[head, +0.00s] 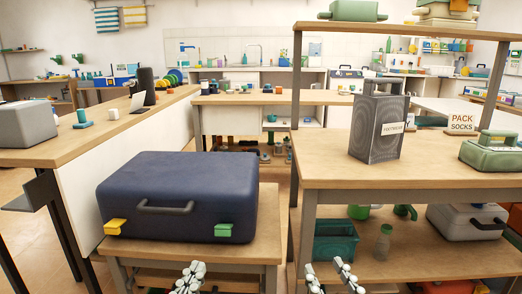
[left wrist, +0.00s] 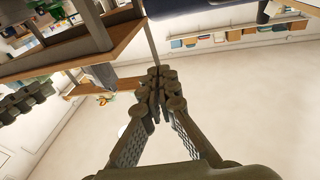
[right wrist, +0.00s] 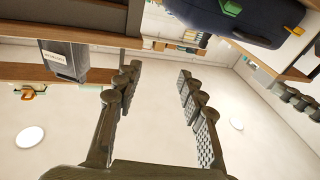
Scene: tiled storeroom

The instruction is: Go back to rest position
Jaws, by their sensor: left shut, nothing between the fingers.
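My left gripper (head: 187,278) shows at the bottom of the head view, in front of the small wooden table. In the left wrist view (left wrist: 156,78) its fingertips meet with nothing between them. My right gripper (head: 331,278) is at the bottom of the head view, right of the left one, in front of the shelf unit. In the right wrist view (right wrist: 158,74) its fingers stand wide apart and empty. Both grippers are apart from the furniture as far as I can see.
A dark blue suitcase (head: 190,190) with yellow and green latches lies on the small table (head: 262,240) ahead. The wooden shelf unit (head: 320,172) at right holds a grey speaker-like box (head: 376,128), a green case (head: 490,155) and a teal crate (head: 335,243). A long counter (head: 60,148) runs at left.

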